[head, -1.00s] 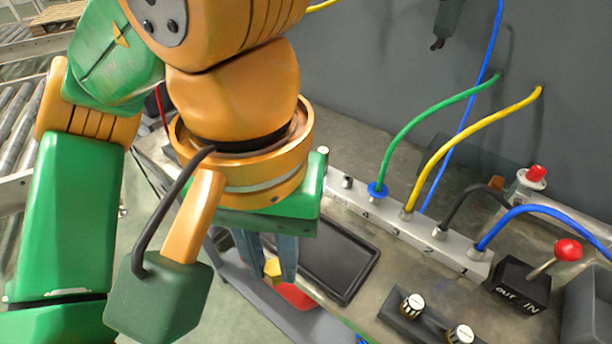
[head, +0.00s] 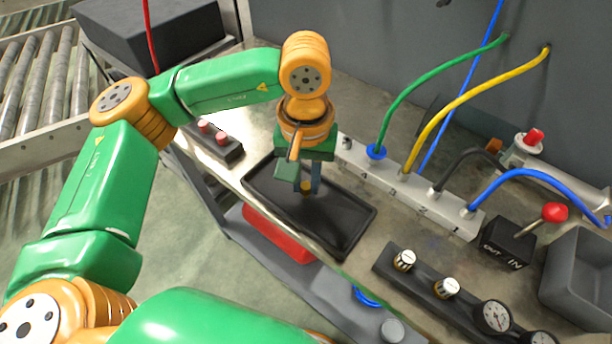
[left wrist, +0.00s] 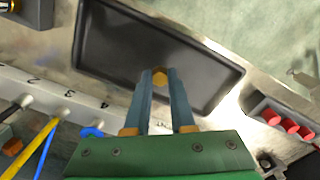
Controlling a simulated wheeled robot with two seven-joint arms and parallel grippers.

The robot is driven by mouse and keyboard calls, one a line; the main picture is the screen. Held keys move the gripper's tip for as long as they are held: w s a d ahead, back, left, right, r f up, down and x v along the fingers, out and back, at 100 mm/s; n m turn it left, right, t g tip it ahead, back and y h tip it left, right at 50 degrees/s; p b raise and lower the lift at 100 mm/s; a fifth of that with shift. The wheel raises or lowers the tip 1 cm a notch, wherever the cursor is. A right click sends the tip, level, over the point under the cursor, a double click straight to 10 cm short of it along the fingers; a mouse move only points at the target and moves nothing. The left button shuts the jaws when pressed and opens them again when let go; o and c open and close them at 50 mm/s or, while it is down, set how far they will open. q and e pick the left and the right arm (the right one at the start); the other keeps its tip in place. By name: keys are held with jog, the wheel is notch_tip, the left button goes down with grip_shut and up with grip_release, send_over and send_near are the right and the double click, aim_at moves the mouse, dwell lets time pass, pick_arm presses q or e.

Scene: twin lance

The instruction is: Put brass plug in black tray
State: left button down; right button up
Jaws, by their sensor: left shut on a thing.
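The brass plug (head: 306,187) is a small yellow-gold piece at the tips of my left gripper (head: 307,184). My left gripper is shut on it, and the plug also shows between the fingertips in the left wrist view (left wrist: 159,77). The black tray (head: 345,237) is a shallow dark rectangle on the bench. The gripper and plug are over the tray's far part in the head view; the height above its floor is hard to tell. In the left wrist view the tray (left wrist: 115,40) lies behind the fingertips and looks empty. My right gripper is not in view.
A grey socket strip (head: 392,185) with green, yellow, black and blue cables runs behind the tray. A box with red buttons (head: 222,143) stands left of it. Knobs and gauges (head: 445,287) and a red-topped lever (head: 554,212) stand right. A red bin (head: 277,235) lies below the bench edge.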

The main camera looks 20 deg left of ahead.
aim_at(305, 187)
pick_arm(q)
jog(key=shift+f+b, duration=0.3)
jog(key=c, duration=0.8)
grip_release()
jog(key=shift+r, duration=0.1)
jog(key=shift+o, duration=0.2)
jog(key=shift+r, duration=0.1)
jog(key=shift+r+p, duration=0.4)
jog(key=shift+p, duration=0.1)
notch_tip(305, 187, up, 11)
jog(key=shift+r+p, duration=0.2)
jog(key=shift+p, duration=0.25)
